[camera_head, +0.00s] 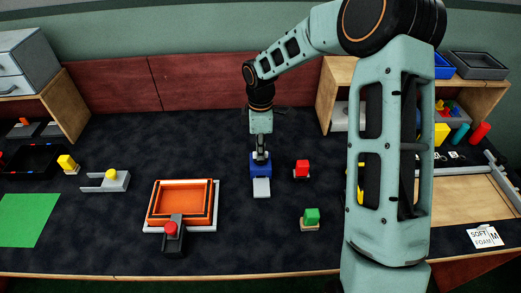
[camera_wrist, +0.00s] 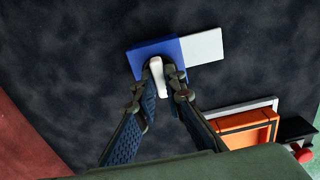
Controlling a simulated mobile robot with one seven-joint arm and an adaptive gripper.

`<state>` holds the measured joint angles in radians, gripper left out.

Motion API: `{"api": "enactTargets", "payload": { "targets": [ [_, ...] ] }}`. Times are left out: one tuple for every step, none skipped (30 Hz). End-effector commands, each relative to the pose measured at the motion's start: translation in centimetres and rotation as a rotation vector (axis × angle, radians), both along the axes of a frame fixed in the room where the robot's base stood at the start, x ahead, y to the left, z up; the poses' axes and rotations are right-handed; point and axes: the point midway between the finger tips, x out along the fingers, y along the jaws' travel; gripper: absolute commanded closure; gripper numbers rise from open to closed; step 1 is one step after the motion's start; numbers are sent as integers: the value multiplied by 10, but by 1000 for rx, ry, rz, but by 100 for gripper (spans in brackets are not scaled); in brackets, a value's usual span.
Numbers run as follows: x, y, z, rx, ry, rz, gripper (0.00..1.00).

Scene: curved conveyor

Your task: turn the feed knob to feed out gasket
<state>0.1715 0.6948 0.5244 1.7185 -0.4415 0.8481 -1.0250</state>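A blue feeder block (camera_head: 260,170) stands near the middle of the dark table, with a pale plate (camera_head: 262,188) extending from its near side. In the wrist view, the blue block (camera_wrist: 148,47) and the plate (camera_wrist: 205,46) show at top centre. The white feed knob (camera_wrist: 157,77) shows as a narrow bar on the block. My gripper (camera_head: 262,151) points down over the block. In the wrist view, its fingertips (camera_wrist: 161,70) flank the knob closely on both sides and look shut on it. No gasket can be made out on the plate.
An orange tray (camera_head: 158,201) with a red-buttoned device (camera_head: 171,238) stands at left front. A grey fork-shaped fixture (camera_head: 113,182) is further left. Table behind the feeder is clear.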

Motion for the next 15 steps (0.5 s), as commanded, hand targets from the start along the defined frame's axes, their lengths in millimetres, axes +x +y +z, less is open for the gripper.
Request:
{"api": "enactTargets", "payload": {
  "targets": [
    [0, 0, 0, 0, 0, 0, 100],
    [0, 0, 0, 0, 0, 0, 100],
    [0, 0, 0, 0, 0, 0, 100],
    [0, 0, 0, 0, 0, 0, 100],
    [0, 0, 0, 0, 0, 0, 100],
    [0, 0, 0, 0, 0, -1, 100],
    [0, 0, 0, 0, 0, -2, 100],
    [0, 0, 0, 0, 0, -5, 100],
    [0, 0, 0, 0, 0, -9, 100],
    [0, 0, 0, -1, 0, -14, 100],
    [0, 0, 0, -1, 0, -21, 100],
    [0, 0, 0, -1, 0, -33, 100],
    [0, 0, 0, -1, 0, -44, 100],
    [0, 0, 0, 0, 0, -55, 100],
    [0, 0, 0, 0, 0, -73, 100]
  ]
}}
